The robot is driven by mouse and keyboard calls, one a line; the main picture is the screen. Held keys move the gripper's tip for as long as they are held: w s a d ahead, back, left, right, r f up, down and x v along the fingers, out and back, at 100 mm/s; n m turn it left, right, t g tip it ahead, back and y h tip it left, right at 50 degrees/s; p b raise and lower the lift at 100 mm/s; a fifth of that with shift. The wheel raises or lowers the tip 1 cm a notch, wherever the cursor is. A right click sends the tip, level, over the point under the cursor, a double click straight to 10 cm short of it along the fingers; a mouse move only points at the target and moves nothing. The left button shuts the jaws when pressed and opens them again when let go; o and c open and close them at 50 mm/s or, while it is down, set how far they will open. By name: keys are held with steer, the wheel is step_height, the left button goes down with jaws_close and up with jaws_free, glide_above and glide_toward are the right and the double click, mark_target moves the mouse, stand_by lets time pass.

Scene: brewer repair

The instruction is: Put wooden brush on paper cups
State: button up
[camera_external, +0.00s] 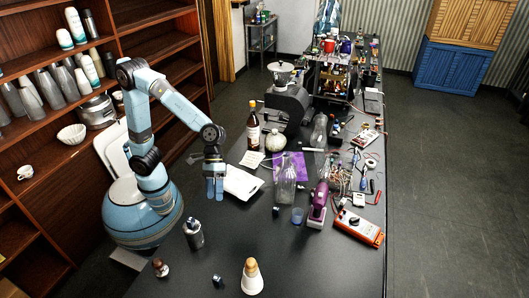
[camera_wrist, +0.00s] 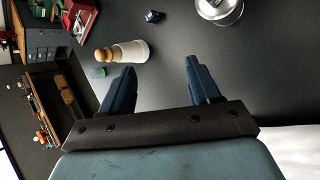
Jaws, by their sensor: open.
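A small brown object with a rounded top (camera_external: 160,268), which looks like the wooden brush, stands at the near left of the black table, outside the wrist view. The paper cups (camera_external: 252,284) form a white tapered stack near the front edge, with tan, rounded parts on top. They also show in the wrist view (camera_wrist: 135,50), beyond my fingertips. My gripper (camera_external: 214,197) hangs fingers down above the table, beside the white board. In the wrist view my gripper (camera_wrist: 160,68) is open, with nothing between its fingers. It is apart from both the brush and the cups.
A steel canister (camera_external: 194,236) stands between my gripper and the brush. A small dark object (camera_external: 216,281) lies between brush and cups. A glass bottle (camera_external: 286,187), a blue cup (camera_external: 298,215) and a purple tool (camera_external: 317,208) stand to the right. The front right table is bare.

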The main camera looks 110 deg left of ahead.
steer(key=s+a+m+t+y, duration=0.1)
steer(key=s+a+m+y, duration=0.1)
steer(key=s+a+m, duration=0.2)
steer(key=s+a+m+t+y, duration=0.1)
steer(key=s+a+m+y, duration=0.2)
steer(key=s+a, duration=0.7)
steer(key=s+a+m+y, duration=0.2)
steer(key=s+a+m, duration=0.2)
steer(key=s, duration=1.4)
steer(key=a, duration=0.3)
steer(key=shift+s+m+t, duration=0.2)
steer(key=shift+m+t, duration=0.1)
steer(key=shift+t, duration=0.1)
